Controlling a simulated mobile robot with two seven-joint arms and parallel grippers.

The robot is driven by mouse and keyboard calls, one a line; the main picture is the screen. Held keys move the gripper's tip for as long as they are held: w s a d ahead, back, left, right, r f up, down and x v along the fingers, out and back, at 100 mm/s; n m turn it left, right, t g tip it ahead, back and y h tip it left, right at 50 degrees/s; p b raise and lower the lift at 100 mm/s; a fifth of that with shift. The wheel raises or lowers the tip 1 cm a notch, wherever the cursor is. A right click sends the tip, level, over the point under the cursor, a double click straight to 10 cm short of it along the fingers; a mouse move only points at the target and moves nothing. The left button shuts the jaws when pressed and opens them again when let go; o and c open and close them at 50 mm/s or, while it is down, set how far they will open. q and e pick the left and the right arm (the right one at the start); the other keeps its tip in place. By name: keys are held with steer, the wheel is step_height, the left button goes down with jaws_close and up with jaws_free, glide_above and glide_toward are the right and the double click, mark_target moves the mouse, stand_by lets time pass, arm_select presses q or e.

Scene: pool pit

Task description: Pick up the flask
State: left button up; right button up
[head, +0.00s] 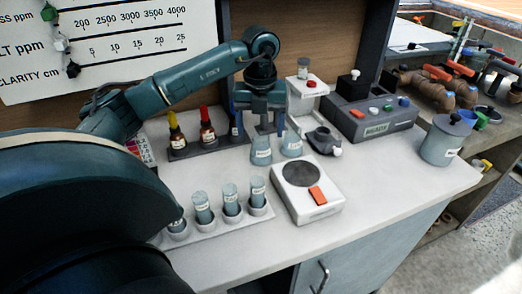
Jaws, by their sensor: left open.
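Two small pale blue flasks with white labels stand side by side on the white counter: a left flask (261,154) and a right flask (292,147). My left gripper (264,131) points down just above and at the necks of the flasks, its two fingers apart. The fingers partly cover the tops of the flasks. I cannot tell whether a finger touches either flask. Nothing is seen held. My right gripper is out of view.
A rack of capped vials (230,214) stands at the front left. Dropper bottles (207,135) stand behind, left of the gripper. A grey box (370,117) and a lidded jar (440,146) stand farther right.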

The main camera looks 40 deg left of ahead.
mark_target(261, 145)
arm_select(q)
steer(key=f+p, duration=0.1)
steer(key=f, duration=0.5)
steer(key=shift+w+f, duration=0.2)
steer(key=c, duration=1.1)
